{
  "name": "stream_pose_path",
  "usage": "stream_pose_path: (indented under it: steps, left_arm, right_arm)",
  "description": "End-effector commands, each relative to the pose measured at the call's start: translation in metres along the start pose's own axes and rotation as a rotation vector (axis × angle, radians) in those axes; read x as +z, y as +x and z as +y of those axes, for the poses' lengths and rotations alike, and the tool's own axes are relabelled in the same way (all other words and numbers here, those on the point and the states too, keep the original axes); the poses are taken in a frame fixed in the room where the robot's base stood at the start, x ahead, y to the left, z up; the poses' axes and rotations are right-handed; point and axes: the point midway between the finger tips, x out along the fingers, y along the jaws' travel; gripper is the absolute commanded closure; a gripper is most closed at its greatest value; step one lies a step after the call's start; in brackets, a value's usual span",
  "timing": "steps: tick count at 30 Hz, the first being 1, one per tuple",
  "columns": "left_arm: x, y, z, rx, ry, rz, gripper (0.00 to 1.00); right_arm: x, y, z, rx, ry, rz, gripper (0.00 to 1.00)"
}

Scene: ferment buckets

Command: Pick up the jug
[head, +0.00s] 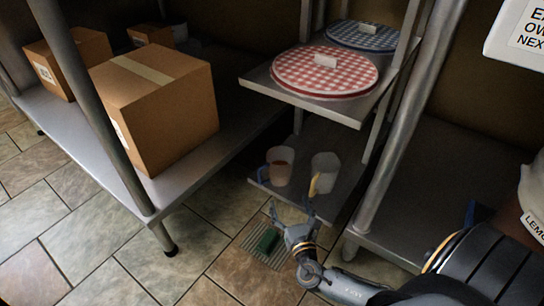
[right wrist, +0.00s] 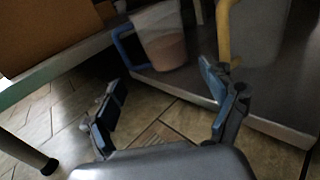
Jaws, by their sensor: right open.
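Two translucent jugs stand on the low shelf. The left jug (head: 279,168) has a blue handle and reddish-brown contents; it also shows in the right wrist view (right wrist: 163,45). The right jug (head: 326,168) looks empty and has a yellow handle (head: 314,184), which also shows in the right wrist view (right wrist: 224,35). My right gripper (head: 291,208) is open and empty, just in front of the low shelf. In the right wrist view its spread fingers (right wrist: 162,76) point towards the jugs, with neither jug between them. My left gripper is not in view.
An upper shelf (head: 258,82) above the jugs holds red and blue checkered round lids (head: 325,70). A metal post (head: 400,105) rises at right. Cardboard boxes (head: 160,100) sit on the left rack. A green object (head: 267,240) lies on a floor grate. Tiled floor is open at lower left.

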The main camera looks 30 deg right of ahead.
Motion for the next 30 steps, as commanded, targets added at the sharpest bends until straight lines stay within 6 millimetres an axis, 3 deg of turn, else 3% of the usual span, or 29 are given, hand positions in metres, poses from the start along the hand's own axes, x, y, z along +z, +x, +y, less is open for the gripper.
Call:
stream_pose_path:
  steps: [4, 15, 20, 30]
  left_arm:
    - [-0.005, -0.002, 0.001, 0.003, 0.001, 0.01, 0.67]
    - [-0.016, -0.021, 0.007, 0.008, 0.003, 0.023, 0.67]
    - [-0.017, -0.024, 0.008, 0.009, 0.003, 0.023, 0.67]
    - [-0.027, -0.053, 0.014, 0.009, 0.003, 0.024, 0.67]
  right_arm:
    - [-0.005, 0.006, -0.005, -0.004, -0.035, -0.005, 0.16]
    - [-0.005, 0.074, -0.005, -0.005, -0.03, -0.005, 0.16]
    - [-0.004, 0.084, -0.005, -0.003, -0.03, -0.004, 0.16]
    - [-0.006, 0.126, -0.007, -0.004, -0.028, -0.005, 0.16]
